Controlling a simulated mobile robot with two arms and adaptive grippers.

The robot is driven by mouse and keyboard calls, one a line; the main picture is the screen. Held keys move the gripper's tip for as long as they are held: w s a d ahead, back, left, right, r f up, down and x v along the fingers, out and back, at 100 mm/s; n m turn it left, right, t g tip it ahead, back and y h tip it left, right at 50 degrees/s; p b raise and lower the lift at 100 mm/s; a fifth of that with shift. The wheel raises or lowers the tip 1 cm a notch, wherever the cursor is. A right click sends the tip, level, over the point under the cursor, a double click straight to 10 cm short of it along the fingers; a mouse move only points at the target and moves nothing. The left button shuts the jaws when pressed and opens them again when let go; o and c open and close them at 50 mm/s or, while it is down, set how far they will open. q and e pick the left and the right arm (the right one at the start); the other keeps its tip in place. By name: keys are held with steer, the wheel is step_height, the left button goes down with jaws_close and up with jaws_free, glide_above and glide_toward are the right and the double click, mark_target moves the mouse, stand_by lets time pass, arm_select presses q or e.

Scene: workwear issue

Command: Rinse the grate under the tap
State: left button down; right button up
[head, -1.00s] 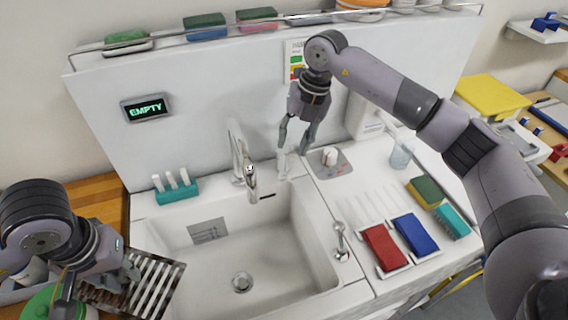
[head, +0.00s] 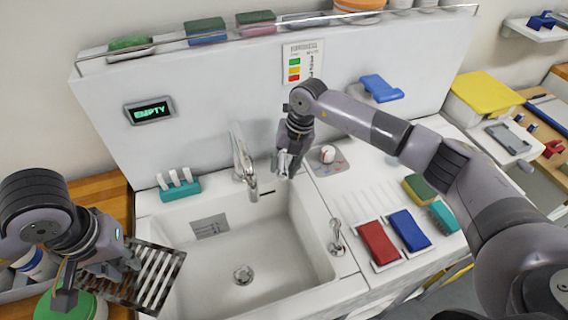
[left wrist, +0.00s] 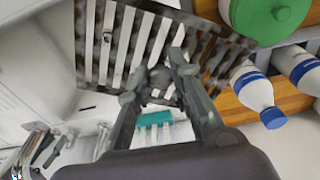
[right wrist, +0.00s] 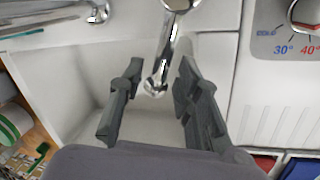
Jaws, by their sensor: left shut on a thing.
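The grate (head: 160,278), a metal frame of bars with dark brown stains, is held tilted at the sink's left edge. My left gripper (head: 128,262) is shut on its edge; the left wrist view shows the grate (left wrist: 112,45) beyond the fingers. The chrome tap (head: 243,160) stands at the back of the sink (head: 215,265), and no water shows from it. My right gripper (head: 287,168) is just right of the tap, pointing down. In the right wrist view its fingers (right wrist: 157,100) are apart, with the chrome spout (right wrist: 160,65) appearing between them; contact cannot be told.
A temperature dial (head: 328,154) sits right of the tap. A display (head: 149,110) reads "EMPTY". A teal holder (head: 179,189) stands behind the sink at left. Red (head: 378,243) and blue (head: 409,230) blocks lie on the right counter. The basin is clear.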

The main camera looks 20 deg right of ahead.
steer(key=shift+r, duration=0.1)
jaws_close()
stand_by(0.4)
